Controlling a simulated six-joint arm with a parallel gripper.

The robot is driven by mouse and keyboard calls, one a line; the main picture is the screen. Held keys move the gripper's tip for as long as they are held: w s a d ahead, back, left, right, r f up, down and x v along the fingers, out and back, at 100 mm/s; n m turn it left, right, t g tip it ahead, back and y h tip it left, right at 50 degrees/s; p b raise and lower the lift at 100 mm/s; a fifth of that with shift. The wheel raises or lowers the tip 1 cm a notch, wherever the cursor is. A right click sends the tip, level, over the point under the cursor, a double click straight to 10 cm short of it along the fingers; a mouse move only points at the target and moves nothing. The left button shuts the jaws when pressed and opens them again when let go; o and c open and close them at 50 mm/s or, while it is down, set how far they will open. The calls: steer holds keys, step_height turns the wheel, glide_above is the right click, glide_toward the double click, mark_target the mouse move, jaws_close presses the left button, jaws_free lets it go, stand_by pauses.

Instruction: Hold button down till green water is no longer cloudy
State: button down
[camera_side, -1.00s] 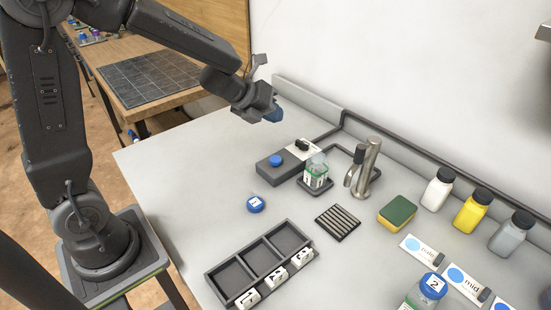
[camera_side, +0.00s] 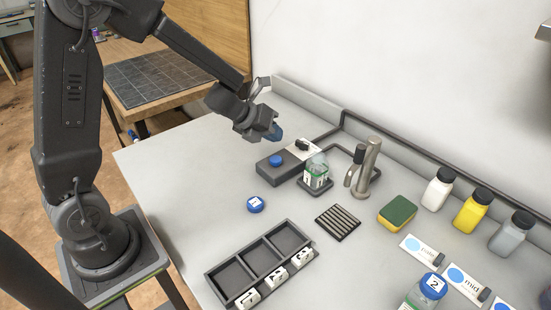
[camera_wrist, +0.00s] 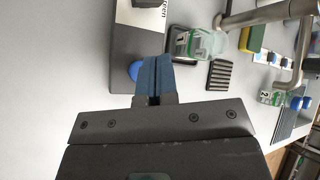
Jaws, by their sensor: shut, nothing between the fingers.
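A dark box with a round blue button (camera_side: 275,160) stands on the counter. The button also shows in the wrist view (camera_wrist: 135,70), partly hidden by my fingers. My gripper (camera_side: 276,135) is shut and empty, with blue fingertips, a little above and behind the button; I see no contact. In the wrist view its fingers (camera_wrist: 157,72) are together beside the button. How cloudy the liquid is cannot be told at this size.
A blue lid marked 1 (camera_side: 255,204) lies in front of the box. A three-part tray (camera_side: 218,268), a slotted drain (camera_side: 338,222), a sponge (camera_side: 397,213) and several bottles stand around. A closed jar marked 2 (camera_side: 428,289) is at front right. The counter's left side is clear.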

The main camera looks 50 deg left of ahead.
mark_target(274, 158)
steer(key=shift+f, duration=1.9)
steer(key=shift+f, duration=0.15)
stand_by(0.5)
steer(key=shift+f, duration=0.25)
steer(key=shift+f, duration=0.6)
stand_by(1.7)
stand_by(1.1)
steer(key=shift+r, duration=1.05)
steer(key=shift+r, duration=2.5)
